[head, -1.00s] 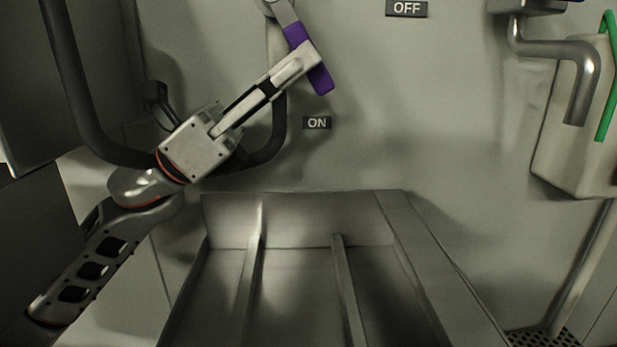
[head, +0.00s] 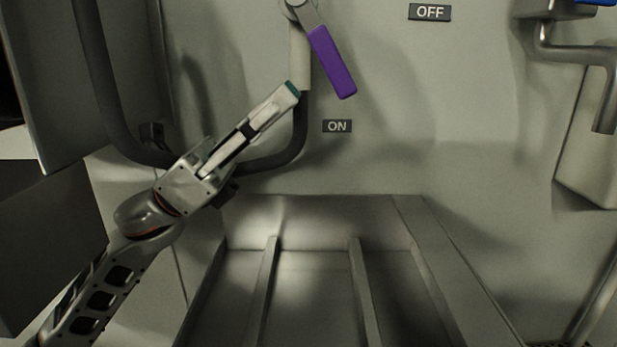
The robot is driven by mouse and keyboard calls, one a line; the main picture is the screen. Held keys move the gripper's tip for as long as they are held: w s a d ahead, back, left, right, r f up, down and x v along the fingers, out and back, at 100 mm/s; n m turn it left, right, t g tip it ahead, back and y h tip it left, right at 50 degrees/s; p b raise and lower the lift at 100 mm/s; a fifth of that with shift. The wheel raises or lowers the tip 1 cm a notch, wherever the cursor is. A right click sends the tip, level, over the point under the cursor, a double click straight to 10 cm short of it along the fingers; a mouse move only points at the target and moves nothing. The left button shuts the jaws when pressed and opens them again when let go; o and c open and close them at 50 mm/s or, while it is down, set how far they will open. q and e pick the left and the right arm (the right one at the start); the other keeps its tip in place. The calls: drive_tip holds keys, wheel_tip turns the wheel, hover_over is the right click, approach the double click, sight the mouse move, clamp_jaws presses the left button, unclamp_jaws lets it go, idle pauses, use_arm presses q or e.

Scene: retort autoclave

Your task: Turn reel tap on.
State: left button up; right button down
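The reel tap's lever has a purple handle (head: 332,64) that slants down and to the right from a grey pivot at the top edge. Its lower end points towards the ON label (head: 337,126). The OFF label (head: 430,12) is higher and to the right. My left gripper (head: 292,91) is just below and left of the handle, apart from it in the picture, with nothing seen in its grip. Its fingers are seen edge-on with a green tip, so their opening is unclear. My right gripper is out of view.
A dark hose (head: 95,90) loops down at the left and rises behind my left gripper to the tap's pipe. A metal tray with rails (head: 408,215) is below. A bent metal pipe (head: 605,95) is at the right. The wall between is clear.

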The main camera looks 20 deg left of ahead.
sight(333, 43)
use_arm(q)
drive_tip(key=shift+t+h, duration=0.3)
drive_tip(key=shift+h, duration=0.1)
drive_tip(key=x, duration=0.9)
drive_tip(key=shift+w+d+r, duration=0.15)
drive_tip(key=shift+w+r, duration=0.05)
drive_tip(key=shift+r, duration=0.1)
clamp_jaws()
